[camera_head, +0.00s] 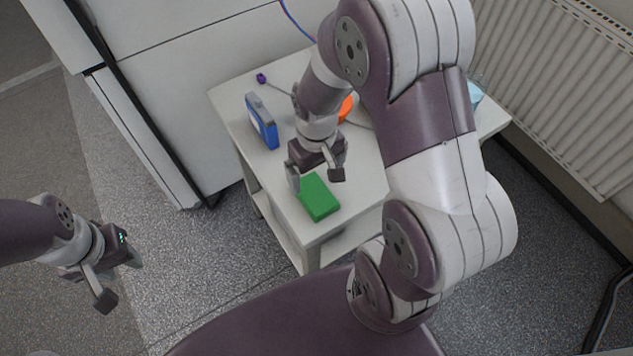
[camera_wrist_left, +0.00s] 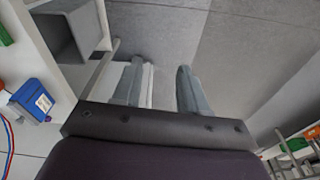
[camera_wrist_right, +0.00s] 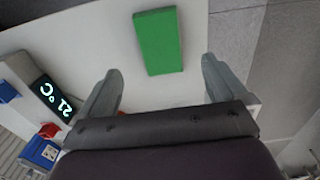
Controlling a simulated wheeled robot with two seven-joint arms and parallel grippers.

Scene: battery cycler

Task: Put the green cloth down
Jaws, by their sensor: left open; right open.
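The green cloth (camera_head: 318,197) is a folded block lying on the white table near its front corner. It also shows in the right wrist view (camera_wrist_right: 158,41), ahead of the fingertips and between their lines. My right gripper (camera_head: 316,179) is open and empty, just behind and above the cloth, apart from it in the right wrist view. My left gripper (camera_head: 119,278) is open and empty, off to the left over the floor, away from the table.
The white table (camera_head: 237,117) also bears a blue device (camera_head: 262,121), a purple item (camera_head: 261,78) and an orange object (camera_head: 346,107) partly hidden by my right arm. A radiator (camera_head: 565,90) stands at right. Floor left of the table is clear.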

